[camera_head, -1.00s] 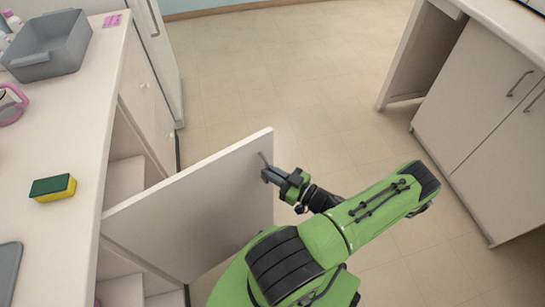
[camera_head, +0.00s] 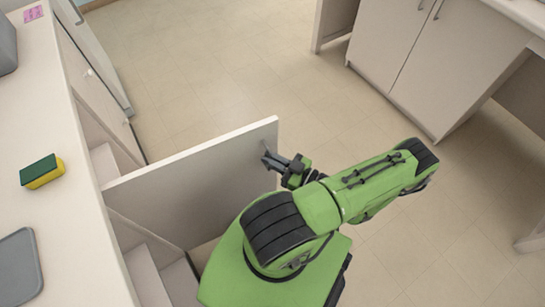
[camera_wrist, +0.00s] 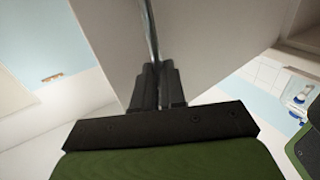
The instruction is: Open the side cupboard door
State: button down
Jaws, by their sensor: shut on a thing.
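The side cupboard door (camera_head: 200,185) stands wide open, swung out from the counter on the left over the floor. My gripper (camera_head: 268,158) is at the door's outer end and is shut on its handle. In the wrist view, my gripper (camera_wrist: 158,85) has both dark fingers closed around the thin metal handle bar (camera_wrist: 151,35), with the pale door panel (camera_wrist: 205,45) behind it. In the head view the fingers mostly hide the handle. Part of the cupboard's inside (camera_head: 150,265) shows, with pale shelves or panels.
The left counter (camera_head: 75,250) carries a green and yellow sponge (camera_head: 42,171), a grey tray (camera_head: 18,268) and a pink note (camera_head: 33,14). Closed cupboards (camera_head: 420,60) stand at the upper right. The floor (camera_head: 220,75) beyond the door is clear.

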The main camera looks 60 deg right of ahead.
jog(key=shift+w+a+y, duration=0.2)
jog(key=shift+a+y, duration=0.1)
jog(key=shift+a, duration=0.15)
jog(key=c, duration=1.2)
grip_release()
jog(key=shift+w+a, duration=0.15)
jog(key=shift+w, duration=0.05)
jog(key=shift+s+d, duration=0.15)
jog(key=shift+d, duration=0.05)
jog(key=s, duration=1.5)
jog(key=shift+s, duration=0.4)
jog(key=shift+d, duration=0.1)
